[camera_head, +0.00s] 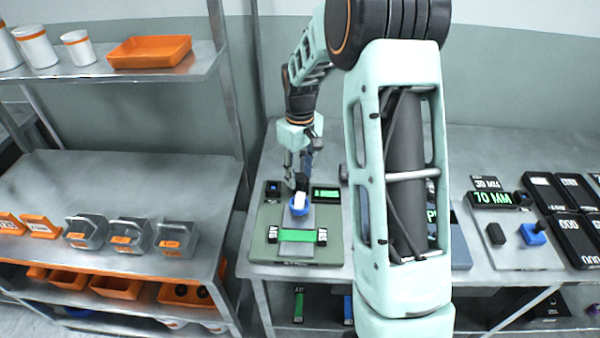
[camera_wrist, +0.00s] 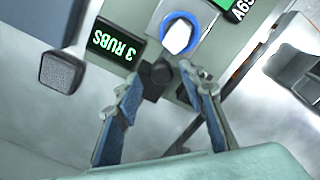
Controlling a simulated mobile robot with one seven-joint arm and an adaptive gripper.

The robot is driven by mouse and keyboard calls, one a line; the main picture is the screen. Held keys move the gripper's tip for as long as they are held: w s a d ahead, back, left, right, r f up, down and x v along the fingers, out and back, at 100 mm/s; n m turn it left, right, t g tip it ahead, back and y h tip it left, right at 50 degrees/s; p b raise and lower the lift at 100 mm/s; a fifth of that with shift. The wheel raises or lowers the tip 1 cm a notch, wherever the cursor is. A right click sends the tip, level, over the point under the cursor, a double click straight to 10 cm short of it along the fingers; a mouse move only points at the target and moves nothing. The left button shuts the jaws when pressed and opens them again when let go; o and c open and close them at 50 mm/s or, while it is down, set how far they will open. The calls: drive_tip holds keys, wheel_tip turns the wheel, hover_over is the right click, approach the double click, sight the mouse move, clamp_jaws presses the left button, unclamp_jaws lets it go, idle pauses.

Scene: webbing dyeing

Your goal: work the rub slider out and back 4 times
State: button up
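The rub tester (camera_head: 262,245) is a green-grey base with a grey bed and a bright green strip (camera_head: 296,236). Its slider head, a white piece in a blue ring (camera_head: 299,205), is at the far end of the bed; it also shows at the top of the wrist view (camera_wrist: 178,36). The counter display (camera_wrist: 115,43) reads 3 RUBS. My gripper (camera_wrist: 162,70) reaches down at the slider's far side, its fingertips on either side of a dark handle (camera_wrist: 156,80). I cannot tell whether both fingers touch it.
To the right, past my arm, are a 70 MM display (camera_head: 490,199), a blue knob (camera_head: 533,233) and several black boxes. A shelf post (camera_head: 228,90) stands close on the left.

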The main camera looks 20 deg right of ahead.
wheel_tip(320, 180, up, 12)
idle(0.5)
drive_tip(key=f+n+b, duration=0.2)
drive_tip(key=f, duration=0.2)
drive_tip(key=f+n+b, duration=0.2)
drive_tip(key=f, duration=0.2)
drive_tip(key=f+n+b, duration=0.2)
drive_tip(key=f, duration=0.2)
drive_tip(key=shift+s+b, duration=0.3)
clamp_jaws()
idle(0.3)
